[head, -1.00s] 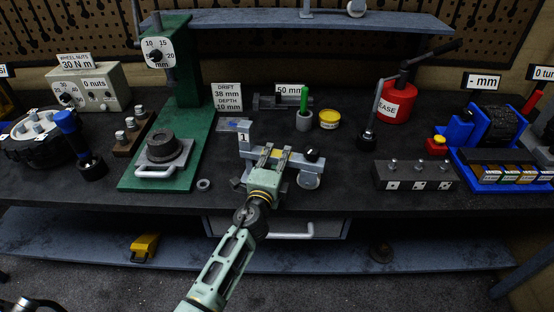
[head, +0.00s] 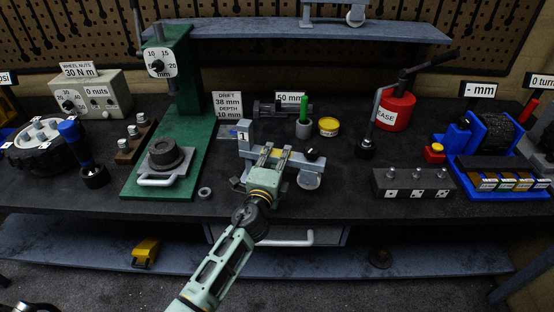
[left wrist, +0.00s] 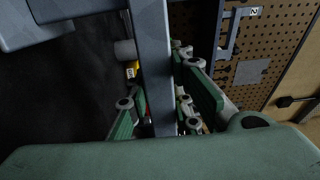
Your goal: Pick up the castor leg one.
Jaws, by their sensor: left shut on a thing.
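Castor leg one (head: 285,162) is a grey-blue metal bar with an upright end plate marked 1 and a pale wheel at its right end. My left gripper (head: 271,154) is shut on its bar near the middle, above the front of the black bench top. In the left wrist view the grey bar (left wrist: 154,60) runs between the green fingers (left wrist: 165,110). How far the leg is above the bench is hard to tell. My right gripper is not in view.
A drawer handle (head: 290,241) is below the bench edge. The green press (head: 168,115) stands to the left, and a black block with studs (head: 413,184) to the right. Another castor leg (head: 333,12) is on the upper shelf. A small ring (head: 205,193) lies on the bench.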

